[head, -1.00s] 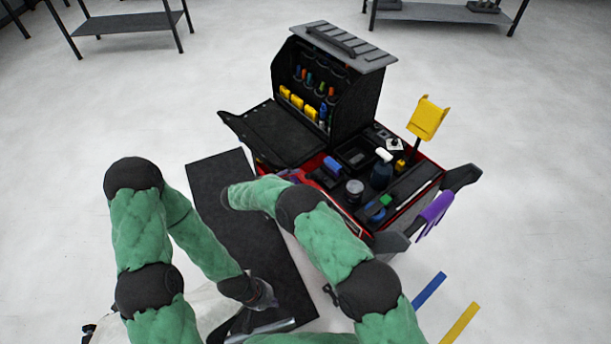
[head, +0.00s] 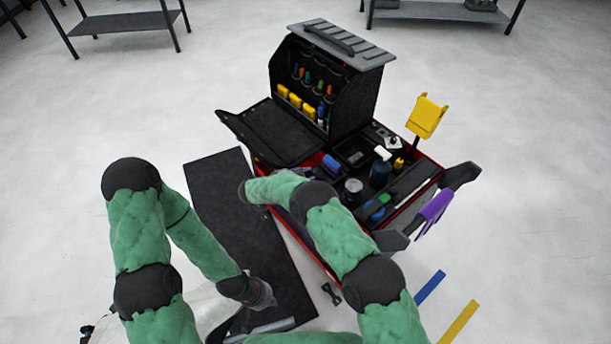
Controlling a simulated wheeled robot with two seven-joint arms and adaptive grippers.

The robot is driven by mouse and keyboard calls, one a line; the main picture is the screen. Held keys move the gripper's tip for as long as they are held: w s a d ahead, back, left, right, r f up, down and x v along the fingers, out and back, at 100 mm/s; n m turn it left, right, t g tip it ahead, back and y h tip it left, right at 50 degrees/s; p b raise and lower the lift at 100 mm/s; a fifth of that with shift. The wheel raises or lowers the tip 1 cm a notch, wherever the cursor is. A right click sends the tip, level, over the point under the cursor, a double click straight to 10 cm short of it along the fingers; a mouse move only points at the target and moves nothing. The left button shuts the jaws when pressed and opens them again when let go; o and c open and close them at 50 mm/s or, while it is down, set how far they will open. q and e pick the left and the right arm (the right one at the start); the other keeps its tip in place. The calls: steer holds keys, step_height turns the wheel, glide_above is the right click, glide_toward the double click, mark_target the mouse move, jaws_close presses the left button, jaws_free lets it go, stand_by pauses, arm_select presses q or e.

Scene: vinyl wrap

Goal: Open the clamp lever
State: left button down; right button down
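I cannot make out a clamp lever for certain. A small black piece (head: 331,293) shows on the floor side of the red cart, beside my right arm; I cannot tell what it is. My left gripper (head: 268,302) points down over the lower end of a long black panel (head: 222,178), near a silver bar (head: 272,327). Its fingers are too small and dark to read. The fingers there are hidden or too dark to tell.
A red cart (head: 320,262) carries tools and bottles, with an open black tool cabinet (head: 352,104) at its back. A yellow holder (head: 427,115) and a purple piece (head: 436,207) stick out at its right. Blue and yellow strips (head: 459,322) show lower right. Shelves stand far behind.

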steer(key=shift+d+r, duration=0.2)
steer(key=shift+w+d+r+g+y+p, duration=0.5)
steer(key=shift+d+r+g+y, duration=0.1)
steer(key=shift+r+y, duration=0.2)
steer(key=d+g+y+p, duration=0.1)
steer(key=w+d+r+g+y+p, duration=0.1)
steer(key=shift+w+d+r+y, duration=0.1)
steer(key=shift+w+r+y, duration=0.2)
steer(key=shift+y, duration=0.1)
steer(key=shift+w+d+r+g+y+p, duration=0.2)
steer(key=shift+w+d+g+y+p, duration=0.4)
steer(key=shift+d+g+y+p, duration=0.25)
steer(key=shift+w+d+g+y, duration=0.5)
steer(key=shift+d+g+y, duration=0.15)
steer(key=shift+y, duration=0.3)
